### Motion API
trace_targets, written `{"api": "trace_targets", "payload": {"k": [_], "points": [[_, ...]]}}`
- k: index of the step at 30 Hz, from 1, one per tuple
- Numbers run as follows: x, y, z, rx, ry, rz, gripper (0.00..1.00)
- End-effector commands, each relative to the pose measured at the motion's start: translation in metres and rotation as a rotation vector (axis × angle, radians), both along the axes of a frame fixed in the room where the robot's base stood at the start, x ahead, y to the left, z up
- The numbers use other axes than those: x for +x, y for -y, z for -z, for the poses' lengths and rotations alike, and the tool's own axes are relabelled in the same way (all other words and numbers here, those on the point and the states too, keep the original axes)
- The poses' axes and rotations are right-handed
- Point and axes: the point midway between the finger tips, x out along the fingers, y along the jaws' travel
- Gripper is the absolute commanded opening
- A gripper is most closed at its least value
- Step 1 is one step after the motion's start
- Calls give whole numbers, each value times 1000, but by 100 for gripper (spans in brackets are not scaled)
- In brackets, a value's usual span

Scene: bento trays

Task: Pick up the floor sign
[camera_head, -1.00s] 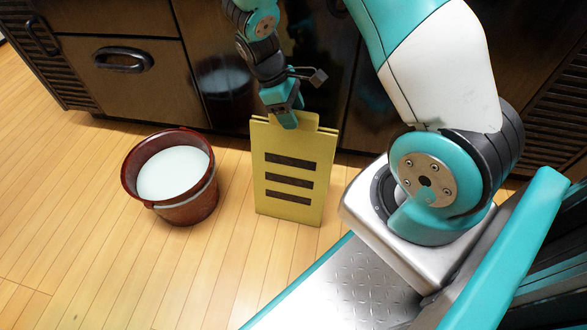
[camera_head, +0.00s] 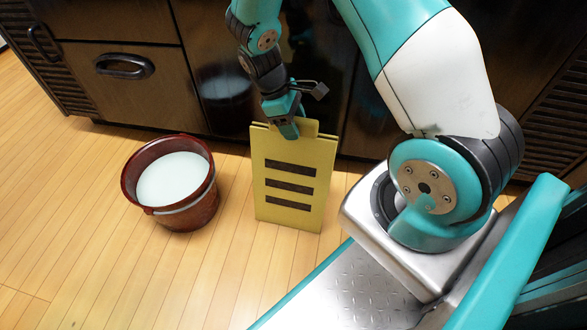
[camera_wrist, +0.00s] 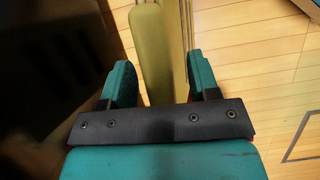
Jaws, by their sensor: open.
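The yellow floor sign (camera_head: 290,216) stands upright on the wooden floor in the head view, with dark bars on its front face. My gripper (camera_head: 290,131) is at the sign's top edge, pointing down. In the wrist view the sign's top (camera_wrist: 152,50) lies between the two teal fingers of my gripper (camera_wrist: 162,82). The fingers are open, with a gap visible on both sides of the sign. In the head view the near finger hides part of the sign's top.
A red-brown bucket (camera_head: 186,217) with whitish contents stands on the floor left of the sign. Dark cabinets (camera_head: 155,107) with drawers stand close behind. My base is to the right of the sign. Floor in front of the sign and bucket is clear.

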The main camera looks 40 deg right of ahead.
Motion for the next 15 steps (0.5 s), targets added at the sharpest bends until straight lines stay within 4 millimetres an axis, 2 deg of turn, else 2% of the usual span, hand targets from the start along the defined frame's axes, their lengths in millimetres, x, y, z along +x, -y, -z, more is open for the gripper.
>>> {"api": "trace_targets", "payload": {"k": [3, 4, 9, 11, 15], "points": [[0, 0, 0, 0, 0, 0, 55], [0, 0, 0, 0, 0, 0, 51], [0, 0, 0, 0, 0, 0, 12], [0, 0, 0, 0, 0, 0, 0], [0, 0, 0, 0, 0, 0, 0]]}}
